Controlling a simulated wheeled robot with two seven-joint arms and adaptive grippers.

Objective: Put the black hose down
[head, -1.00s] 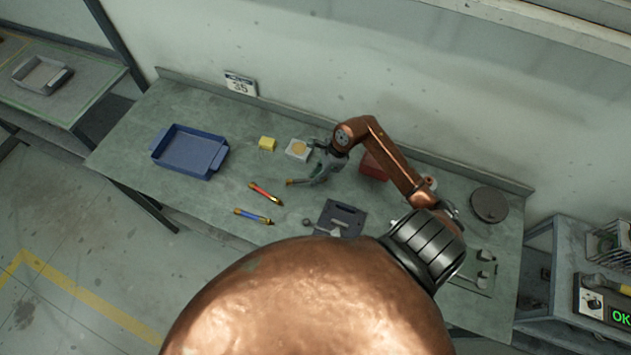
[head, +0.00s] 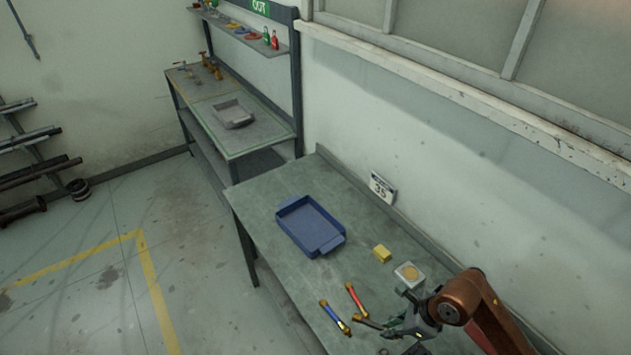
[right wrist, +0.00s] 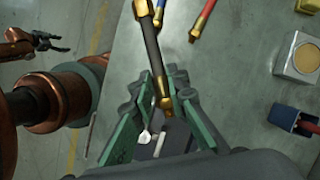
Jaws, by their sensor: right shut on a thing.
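The black hose (head: 369,322) has brass end fittings and sticks out to the left from my right gripper (head: 408,322) in the head view. I cannot tell whether the hose touches the bench. My left gripper (right wrist: 48,42) shows small and dark at the upper left of the wrist view, away from the hose; its finger opening is unclear.
A red hose (head: 356,298) and a blue hose (head: 335,317) lie left of the right gripper on the grey bench (head: 262,193). A blue tray (head: 310,228), a yellow block (head: 382,254) and a pale box with a round tan top (head: 409,274) stand behind. Bare bench lies around the tray.

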